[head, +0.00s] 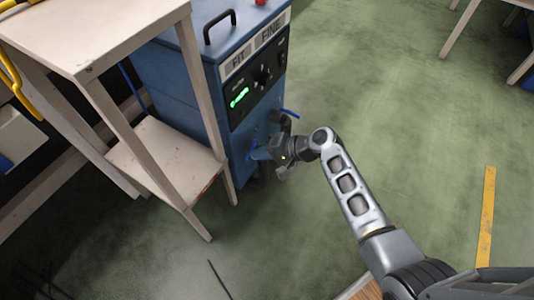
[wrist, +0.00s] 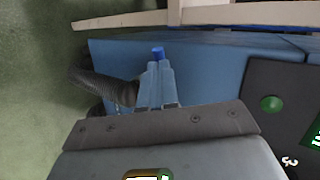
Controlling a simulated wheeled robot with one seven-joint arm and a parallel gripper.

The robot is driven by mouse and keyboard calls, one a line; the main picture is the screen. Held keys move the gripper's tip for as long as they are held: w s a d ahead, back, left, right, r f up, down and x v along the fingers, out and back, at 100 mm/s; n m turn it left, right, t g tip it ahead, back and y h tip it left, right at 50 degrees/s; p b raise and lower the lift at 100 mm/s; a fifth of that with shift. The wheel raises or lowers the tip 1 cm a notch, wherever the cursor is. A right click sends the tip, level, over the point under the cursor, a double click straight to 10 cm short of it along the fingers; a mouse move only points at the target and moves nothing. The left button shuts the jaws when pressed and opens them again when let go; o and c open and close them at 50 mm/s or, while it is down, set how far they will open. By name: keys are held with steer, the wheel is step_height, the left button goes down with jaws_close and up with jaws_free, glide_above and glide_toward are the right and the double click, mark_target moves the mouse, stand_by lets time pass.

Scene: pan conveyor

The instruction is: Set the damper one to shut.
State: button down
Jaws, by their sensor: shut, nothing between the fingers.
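Which damper this lever belongs to cannot be read. My gripper (head: 256,153) is at the lower front of the cabinet, pointing left toward it. In the wrist view my gripper (wrist: 158,68) has its fingers together with nothing seen between them. Any damper marking is hidden or too small to read.
A dark ribbed hose (wrist: 105,88) runs beside the fingers. The cabinet's black panel (head: 258,80) has a green display and knobs. A beige table (head: 100,30) with a lower shelf (head: 165,158) stands close on the left. The green floor is open to the right.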

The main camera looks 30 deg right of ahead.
stand_by(0.3)
steer(key=shift+w+a+p, duration=0.4)
steer(key=shift+a+p, duration=0.1)
steer(key=shift+a, duration=0.35)
steer(key=shift+d, duration=0.1)
steer(key=shift+s+d, duration=0.25)
steer(key=shift+d, duration=0.45)
